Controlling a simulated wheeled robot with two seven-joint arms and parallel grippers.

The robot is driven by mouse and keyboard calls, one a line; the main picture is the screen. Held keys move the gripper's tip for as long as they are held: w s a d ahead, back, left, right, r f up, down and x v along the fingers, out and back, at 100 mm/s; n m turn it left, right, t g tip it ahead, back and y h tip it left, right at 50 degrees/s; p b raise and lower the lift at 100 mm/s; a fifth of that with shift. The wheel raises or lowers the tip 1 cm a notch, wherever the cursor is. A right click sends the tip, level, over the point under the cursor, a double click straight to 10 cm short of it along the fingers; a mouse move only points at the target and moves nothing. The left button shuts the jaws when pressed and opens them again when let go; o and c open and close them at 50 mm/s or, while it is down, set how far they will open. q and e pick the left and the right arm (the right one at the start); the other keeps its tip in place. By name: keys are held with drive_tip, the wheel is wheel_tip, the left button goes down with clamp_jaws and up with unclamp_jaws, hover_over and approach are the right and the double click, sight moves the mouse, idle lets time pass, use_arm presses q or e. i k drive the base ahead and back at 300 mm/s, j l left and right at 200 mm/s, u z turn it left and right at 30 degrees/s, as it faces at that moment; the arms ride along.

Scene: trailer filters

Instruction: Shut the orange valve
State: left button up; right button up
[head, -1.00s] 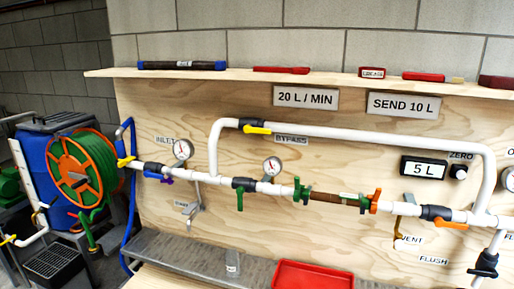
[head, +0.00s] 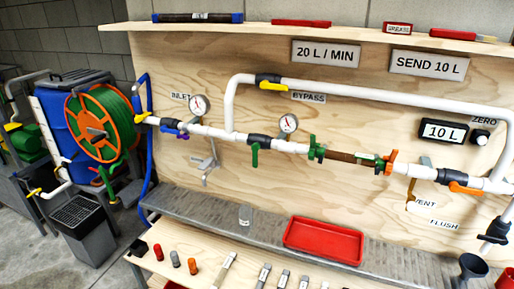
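The orange valve (head: 464,188) is on the lower white pipe at the right of the head view, beside a dark valve body. Its orange lever lies roughly along the pipe. An orange fitting (head: 390,163) sits farther left on the same pipe, at the right end of a brown filter section (head: 352,158). Neither of my grippers is in view, so nothing of mine touches the valve.
A yellow bypass lever (head: 273,86) and a green lever (head: 254,155) are on other valves. The display (head: 442,131) reads 10 L. A red tray (head: 323,241) lies on the grey ledge below. A bench (head: 205,254) with small parts stands in front.

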sight(454, 186)
drive_tip(key=z, duration=1.3)
